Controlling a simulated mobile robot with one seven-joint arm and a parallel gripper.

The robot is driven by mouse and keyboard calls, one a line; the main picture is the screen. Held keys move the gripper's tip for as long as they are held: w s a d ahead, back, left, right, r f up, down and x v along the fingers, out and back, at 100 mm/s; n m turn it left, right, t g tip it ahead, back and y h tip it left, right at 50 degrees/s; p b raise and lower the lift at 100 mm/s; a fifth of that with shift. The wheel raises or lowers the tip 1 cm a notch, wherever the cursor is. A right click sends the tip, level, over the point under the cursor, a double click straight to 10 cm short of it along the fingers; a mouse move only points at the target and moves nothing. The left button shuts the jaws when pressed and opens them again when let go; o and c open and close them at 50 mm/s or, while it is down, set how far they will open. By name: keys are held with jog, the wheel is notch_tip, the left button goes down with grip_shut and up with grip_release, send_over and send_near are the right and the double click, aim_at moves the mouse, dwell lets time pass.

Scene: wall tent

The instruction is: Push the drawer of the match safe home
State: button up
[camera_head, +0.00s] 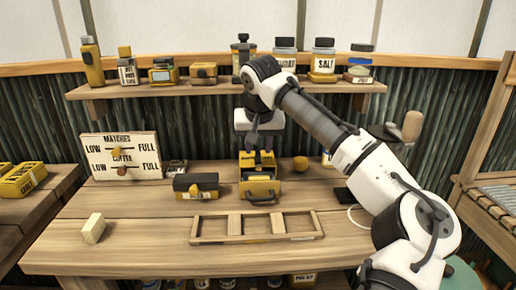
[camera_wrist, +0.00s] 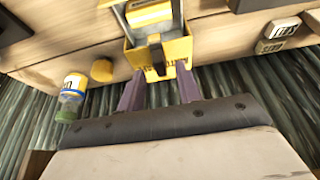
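The match safe (camera_head: 258,160) is a yellow box on the workbench, below my gripper. A yellow drawer-like part with a dark handle (camera_head: 261,198) stands out from its front, toward the head camera. In the wrist view the yellow box (camera_wrist: 172,52) carries a label, partly hidden, and a dark piece (camera_wrist: 156,52) shows on it. The fingers also show just above the box in the head view (camera_head: 259,141). I cannot tell whether they touch it.
A black-and-yellow box (camera_head: 196,187) stands left of the safe, and a wooden divided frame (camera_head: 235,225) lies in front. A pale block (camera_head: 93,228), a matches-and-coffee sign (camera_head: 122,157) and a small yellow round item (camera_head: 300,164) are also on the bench. A loaded shelf (camera_head: 215,88) runs behind.

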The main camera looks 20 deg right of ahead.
jog(key=shift+x, duration=0.9)
jog(key=shift+c, duration=0.2)
grip_shut()
